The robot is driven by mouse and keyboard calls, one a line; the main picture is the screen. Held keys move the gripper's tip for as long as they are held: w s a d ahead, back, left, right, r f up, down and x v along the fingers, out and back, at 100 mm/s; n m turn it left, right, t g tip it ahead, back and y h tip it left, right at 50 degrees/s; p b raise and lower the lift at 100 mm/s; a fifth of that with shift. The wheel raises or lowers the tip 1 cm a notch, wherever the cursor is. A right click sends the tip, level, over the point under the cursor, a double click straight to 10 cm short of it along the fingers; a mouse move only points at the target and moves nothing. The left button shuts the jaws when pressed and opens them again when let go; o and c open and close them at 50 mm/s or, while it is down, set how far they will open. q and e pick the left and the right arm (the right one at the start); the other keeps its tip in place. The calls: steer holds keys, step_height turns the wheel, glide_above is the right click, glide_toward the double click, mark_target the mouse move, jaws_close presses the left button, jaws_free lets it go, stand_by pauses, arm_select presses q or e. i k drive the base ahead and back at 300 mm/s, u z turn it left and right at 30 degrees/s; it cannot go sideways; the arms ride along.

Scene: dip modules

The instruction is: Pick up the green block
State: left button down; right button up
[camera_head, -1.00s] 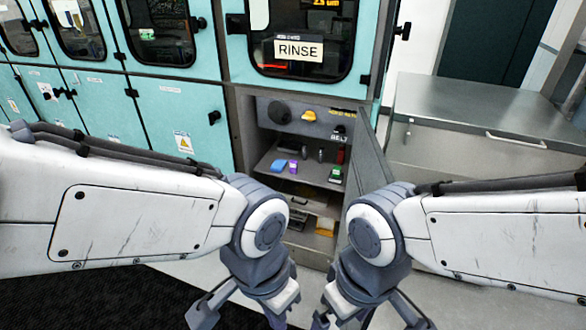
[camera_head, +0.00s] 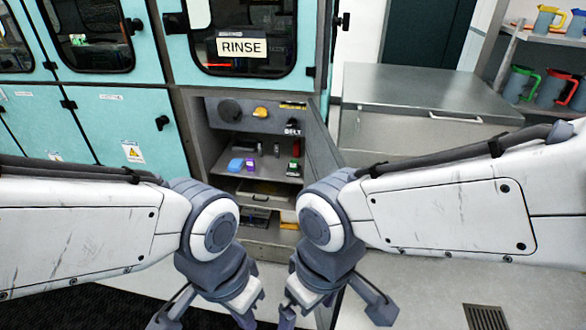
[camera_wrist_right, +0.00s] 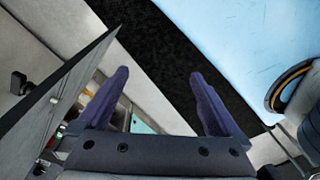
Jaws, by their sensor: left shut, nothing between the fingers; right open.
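The green block (camera_head: 293,168) is small in the head view. It stands at the right end of the middle shelf inside the open cabinet under the RINSE window. A purple block (camera_head: 250,165) and a blue block (camera_head: 236,165) are further left on that shelf. My left gripper (camera_head: 205,318) is shut and empty, low in the picture, with its fingertips partly cut off. My right gripper (camera_head: 335,314) is beside it, and in the right wrist view its fingers (camera_wrist_right: 158,78) are apart with nothing between them. Both are well short of the green block.
The cabinet's grey door (camera_head: 322,160) stands open on its right side. A yellow knob (camera_head: 261,112) is on the panel above the shelf. A steel counter (camera_head: 420,95) is to the right. A rack at the far right holds several jugs (camera_head: 549,86).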

mark_target(294, 164)
steer(key=u, duration=0.45)
steer(key=i, duration=0.5)
steer(key=u, duration=0.9)
steer(key=i, duration=0.65)
steer(key=z, duration=0.5)
steer(key=i, duration=0.85)
steer(key=z, duration=0.85)
